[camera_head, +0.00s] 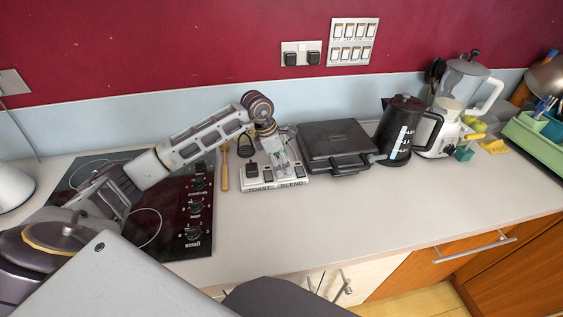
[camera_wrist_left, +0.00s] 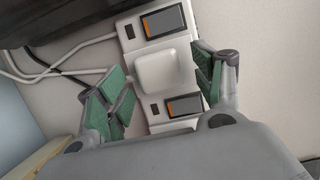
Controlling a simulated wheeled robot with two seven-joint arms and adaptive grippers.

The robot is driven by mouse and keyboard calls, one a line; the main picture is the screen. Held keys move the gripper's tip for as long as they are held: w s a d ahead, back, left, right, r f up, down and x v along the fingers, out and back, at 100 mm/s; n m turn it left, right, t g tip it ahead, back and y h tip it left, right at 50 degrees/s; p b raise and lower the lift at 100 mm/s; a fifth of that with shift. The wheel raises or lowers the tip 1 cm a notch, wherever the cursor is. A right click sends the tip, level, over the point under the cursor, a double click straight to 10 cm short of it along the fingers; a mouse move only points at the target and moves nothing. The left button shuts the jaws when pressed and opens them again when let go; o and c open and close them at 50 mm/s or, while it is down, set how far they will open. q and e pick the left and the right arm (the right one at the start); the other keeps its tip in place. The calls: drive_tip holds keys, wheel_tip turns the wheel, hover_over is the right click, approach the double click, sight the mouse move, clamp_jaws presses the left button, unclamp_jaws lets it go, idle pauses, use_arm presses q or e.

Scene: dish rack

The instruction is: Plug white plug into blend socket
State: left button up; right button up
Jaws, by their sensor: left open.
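A white socket strip (camera_head: 247,187) marked TOAST and BLEND stands on the counter in the head view. In the left wrist view the strip (camera_wrist_left: 179,124) shows two dark switches with orange ends. A white square plug (camera_wrist_left: 163,74) with a white cable sits at the strip between these switches; I cannot tell if it is seated. My left gripper (camera_head: 281,165) is above the BLEND side, pointing down. In the wrist view its green-padded fingers (camera_wrist_left: 164,85) are open on either side of the white plug, with gaps.
A black sandwich toaster (camera_head: 336,142) stands right of the strip, then a black kettle (camera_head: 399,130) and a blender (camera_head: 458,95). A black hob (camera_head: 175,212) lies left. A wooden utensil (camera_head: 225,170) lies beside the strip. The front right counter is clear.

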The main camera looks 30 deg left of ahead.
use_arm(q)
drive_tip(key=v, duration=1.2)
drive_tip(key=shift+f, duration=0.1)
idle(0.9)
